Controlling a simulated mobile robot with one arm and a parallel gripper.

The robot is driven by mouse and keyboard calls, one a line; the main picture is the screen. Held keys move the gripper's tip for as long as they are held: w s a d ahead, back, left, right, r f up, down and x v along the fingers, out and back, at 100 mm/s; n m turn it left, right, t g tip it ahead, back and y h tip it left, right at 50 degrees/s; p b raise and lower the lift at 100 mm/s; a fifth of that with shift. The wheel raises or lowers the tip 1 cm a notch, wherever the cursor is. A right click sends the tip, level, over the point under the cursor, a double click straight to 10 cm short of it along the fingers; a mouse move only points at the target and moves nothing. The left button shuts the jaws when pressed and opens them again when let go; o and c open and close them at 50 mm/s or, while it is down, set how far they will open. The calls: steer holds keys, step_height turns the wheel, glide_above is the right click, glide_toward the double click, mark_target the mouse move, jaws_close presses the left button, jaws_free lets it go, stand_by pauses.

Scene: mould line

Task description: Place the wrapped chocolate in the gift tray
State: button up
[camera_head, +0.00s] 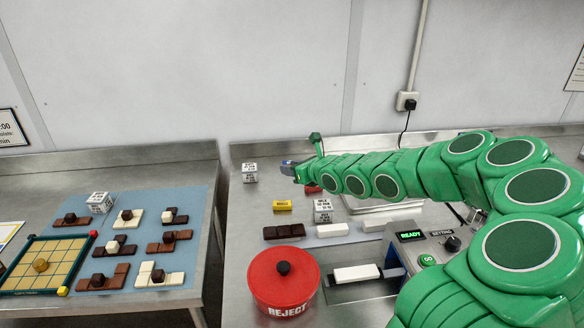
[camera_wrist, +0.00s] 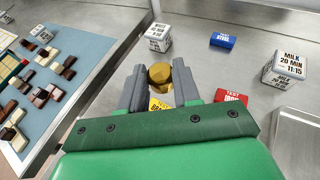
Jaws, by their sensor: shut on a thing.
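My gripper (camera_wrist: 158,82) is shut on a gold, rounded wrapped chocolate (camera_wrist: 157,40) between its grey fingertips. In the head view my gripper (camera_head: 289,168) is over the far part of the right steel table, and the chocolate cannot be made out there. The gift tray (camera_head: 86,243), dark-framed with a tan grid, lies on the left table, far to the left of my gripper. A round gold piece (camera_head: 40,265) sits in it. A sliver of the tray shows in the wrist view at the left edge.
A white cube (camera_head: 249,172) stands near my gripper. Yellow (camera_head: 282,205), red (camera_wrist: 230,97) and blue (camera_wrist: 223,40) labelled blocks lie nearby. A red REJECT pot (camera_head: 284,284) stands in front. A gap separates the tables; several chocolates sit on the left table's blue mat (camera_head: 190,200).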

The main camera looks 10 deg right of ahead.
steer(key=shift+s+d, duration=0.15)
steer(key=shift+s, duration=0.1)
